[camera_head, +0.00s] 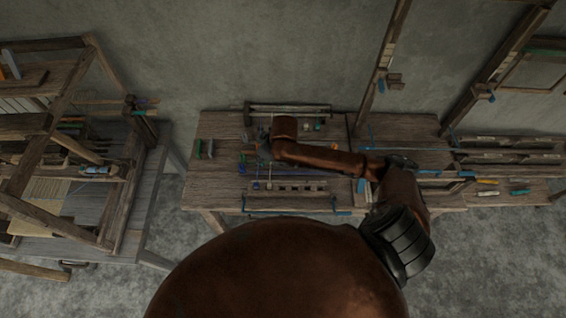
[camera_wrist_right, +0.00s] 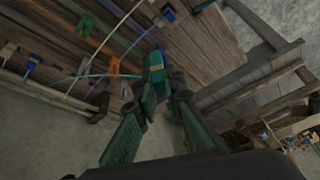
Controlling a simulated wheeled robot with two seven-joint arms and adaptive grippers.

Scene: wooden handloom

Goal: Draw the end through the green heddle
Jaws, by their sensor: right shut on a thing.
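In the right wrist view my right gripper (camera_wrist_right: 156,88) is shut on a small teal-green piece (camera_wrist_right: 156,76) with a tan patch, held between the fingertips. A thin pale teal strand (camera_wrist_right: 105,76) runs left from near this piece across the wood. A green piece (camera_wrist_right: 84,23) sits on the wooden frame at the upper left; I cannot tell whether it is the green heddle. In the head view the right gripper (camera_head: 262,149) is small and dark at the end of my arm, over the left part of the bench. My left gripper does not show.
A wooden bench (camera_head: 215,180) stands against the wall, with small coloured tools on it. A large wooden loom frame (camera_head: 60,100) stands at the left. Slatted wooden racks (camera_head: 510,157) are at the right.

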